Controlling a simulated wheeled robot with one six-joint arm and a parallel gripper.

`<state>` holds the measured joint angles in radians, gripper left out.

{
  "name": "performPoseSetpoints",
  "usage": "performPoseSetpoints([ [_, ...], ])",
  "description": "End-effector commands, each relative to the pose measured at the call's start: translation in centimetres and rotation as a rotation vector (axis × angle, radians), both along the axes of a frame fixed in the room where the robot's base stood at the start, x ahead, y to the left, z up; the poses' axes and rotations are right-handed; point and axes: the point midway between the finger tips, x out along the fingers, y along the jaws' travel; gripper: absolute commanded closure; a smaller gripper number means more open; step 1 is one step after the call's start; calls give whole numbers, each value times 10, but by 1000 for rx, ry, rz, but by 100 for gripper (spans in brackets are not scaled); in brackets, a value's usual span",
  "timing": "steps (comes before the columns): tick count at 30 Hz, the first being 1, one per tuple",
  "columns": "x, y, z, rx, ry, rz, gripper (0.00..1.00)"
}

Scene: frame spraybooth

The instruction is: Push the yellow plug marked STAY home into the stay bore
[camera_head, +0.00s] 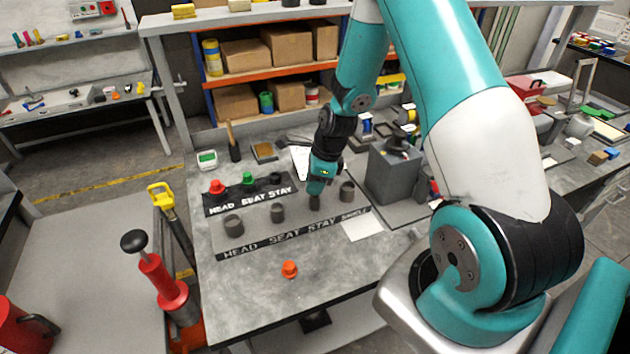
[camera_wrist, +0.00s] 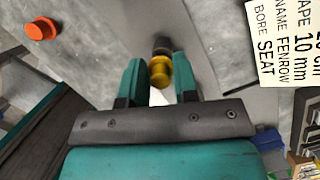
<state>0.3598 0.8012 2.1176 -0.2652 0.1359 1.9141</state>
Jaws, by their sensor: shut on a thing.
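My gripper (camera_head: 315,190) points down at the third cylindrical collar of the front row, the one by the word STAY. In the wrist view my gripper (camera_wrist: 160,78) is shut on the yellow plug (camera_wrist: 159,67). The plug's far end lines up with a dark collar (camera_wrist: 162,43), the stay bore, and overlaps it in the picture. I cannot tell how deep the plug sits. In the head view my gripper hides the plug and most of the bore. Any STAY mark on the plug is not readable.
The front strip (camera_head: 262,241) carries other collars, including the HEAD bore (camera_head: 233,225) and SEAT bore (camera_head: 278,213). A rack behind holds a red plug (camera_head: 217,187) and a green plug (camera_head: 248,178). An orange plug (camera_head: 289,270) lies on the bench in front. A grey block (camera_head: 392,175) stands right.

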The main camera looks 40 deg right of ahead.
Motion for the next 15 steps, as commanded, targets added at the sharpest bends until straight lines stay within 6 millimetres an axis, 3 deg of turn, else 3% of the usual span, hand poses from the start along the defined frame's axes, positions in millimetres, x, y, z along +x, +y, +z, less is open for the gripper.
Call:
performPoseSetpoints([
  [15,0,0,-13,0,0,0,94],
])
